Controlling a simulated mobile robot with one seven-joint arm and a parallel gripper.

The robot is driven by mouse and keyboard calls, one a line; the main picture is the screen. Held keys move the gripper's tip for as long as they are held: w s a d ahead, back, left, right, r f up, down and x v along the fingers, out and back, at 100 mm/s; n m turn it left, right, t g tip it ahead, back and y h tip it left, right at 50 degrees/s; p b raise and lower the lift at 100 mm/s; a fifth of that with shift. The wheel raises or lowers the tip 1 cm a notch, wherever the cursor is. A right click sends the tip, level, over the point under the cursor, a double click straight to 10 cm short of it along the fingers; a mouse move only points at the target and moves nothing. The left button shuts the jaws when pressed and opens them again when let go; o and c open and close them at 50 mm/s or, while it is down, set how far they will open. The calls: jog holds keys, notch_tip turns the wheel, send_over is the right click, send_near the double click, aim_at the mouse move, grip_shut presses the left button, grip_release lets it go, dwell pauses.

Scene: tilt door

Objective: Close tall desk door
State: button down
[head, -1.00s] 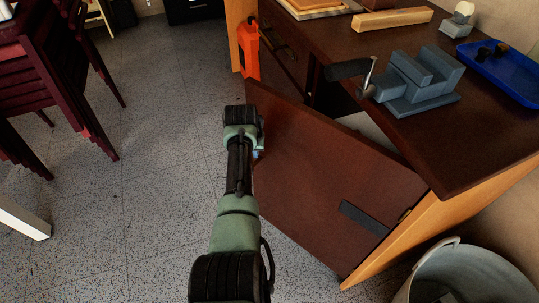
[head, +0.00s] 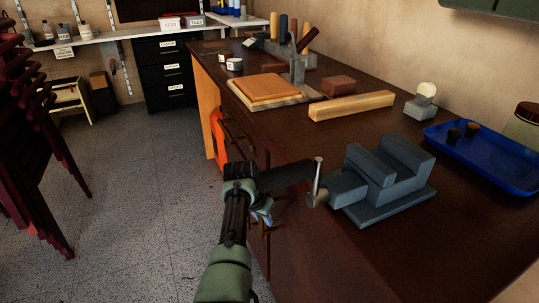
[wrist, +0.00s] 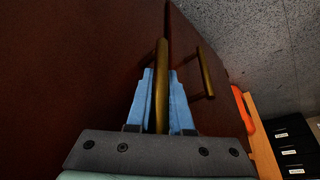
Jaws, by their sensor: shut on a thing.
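The tall desk door (wrist: 75,70) is a dark red-brown panel filling the left of the wrist view. Its brass bar handle (wrist: 161,55) stands between the two blue fingers of my gripper (wrist: 160,78), which are shut on it. In the head view my gripper (head: 262,214) is at the desk's front, below the vise handle, partly hidden by my arm. The door (head: 292,250) shows there as a dark surface below the worktop (head: 400,245). I cannot tell whether it lies flush with the desk front.
A second brass handle (wrist: 206,72) is on the neighbouring front. An orange thing (head: 218,135) hangs farther along the desk. Stacked dark red chairs (head: 30,150) stand left; the floor between is clear.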

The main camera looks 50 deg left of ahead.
jog(key=c, duration=0.8)
grip_release()
jog(key=shift+s, duration=0.15)
jog(key=shift+r, duration=0.1)
jog(key=shift+r+p, duration=0.3)
jog(key=shift+p, duration=0.05)
jog(key=p+v, duration=0.6)
jog(key=v, duration=0.6)
jog(key=shift+p, duration=0.4)
jog(key=shift+s, duration=0.15)
